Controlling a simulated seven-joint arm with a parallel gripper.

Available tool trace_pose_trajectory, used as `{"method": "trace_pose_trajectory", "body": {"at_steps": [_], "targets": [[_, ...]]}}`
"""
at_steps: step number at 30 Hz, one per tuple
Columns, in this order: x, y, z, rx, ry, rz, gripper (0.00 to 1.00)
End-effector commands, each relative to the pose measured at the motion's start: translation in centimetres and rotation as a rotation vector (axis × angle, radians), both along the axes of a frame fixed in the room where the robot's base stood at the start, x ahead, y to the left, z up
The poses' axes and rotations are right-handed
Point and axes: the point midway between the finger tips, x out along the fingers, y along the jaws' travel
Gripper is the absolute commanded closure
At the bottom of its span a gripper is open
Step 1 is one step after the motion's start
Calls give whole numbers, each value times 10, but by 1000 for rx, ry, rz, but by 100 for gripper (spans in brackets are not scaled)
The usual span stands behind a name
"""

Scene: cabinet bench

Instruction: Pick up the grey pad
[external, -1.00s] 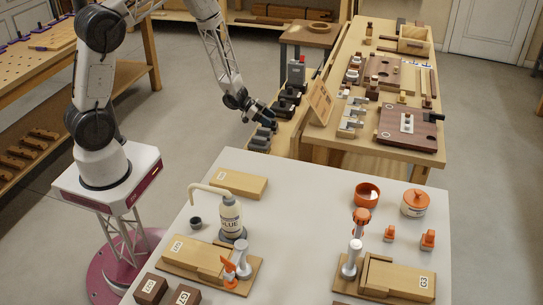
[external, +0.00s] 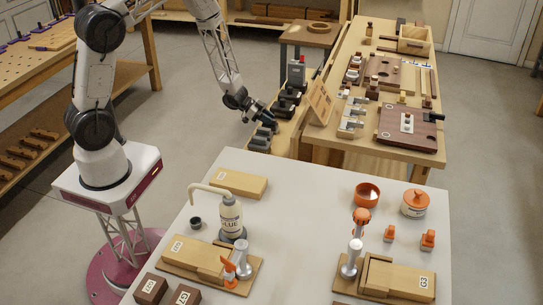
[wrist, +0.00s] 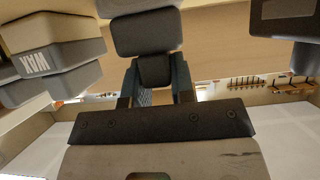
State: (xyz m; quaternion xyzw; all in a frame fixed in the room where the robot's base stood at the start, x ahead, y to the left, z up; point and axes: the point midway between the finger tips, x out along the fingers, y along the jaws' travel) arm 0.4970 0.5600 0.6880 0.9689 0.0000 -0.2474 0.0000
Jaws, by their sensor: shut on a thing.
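My gripper (external: 270,124) is low over the row of dark grey pieces at the left end of the wooden bench. In the wrist view my gripper (wrist: 154,82) has one finger on each side of a small dark grey piece (wrist: 154,70), apparently the grey pad, and is shut on it. Another dark grey block (wrist: 147,33) lies just beyond it. In the external view the held piece is hidden by the fingers, and I cannot tell whether it still touches the surface below.
A grey-and-tan block with lettering (wrist: 52,62) is close on the left in the wrist view. A dark box (wrist: 285,20) is at upper right. In the external view, more dark grey pieces (external: 285,108) stand behind, and a wooden board (external: 320,102) leans to the right.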

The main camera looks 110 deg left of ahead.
Motion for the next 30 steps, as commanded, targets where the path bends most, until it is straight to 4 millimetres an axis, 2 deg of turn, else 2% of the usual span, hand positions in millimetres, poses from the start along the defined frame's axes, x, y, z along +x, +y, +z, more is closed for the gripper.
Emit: {"method": "trace_pose_trajectory", "body": {"at_steps": [8, 24, 30], "targets": [[0, 0, 11, 0, -1, 0, 100], [0, 1, 82, 3, -2, 1, 100], [0, 0, 96, 0, 0, 0, 100]]}}
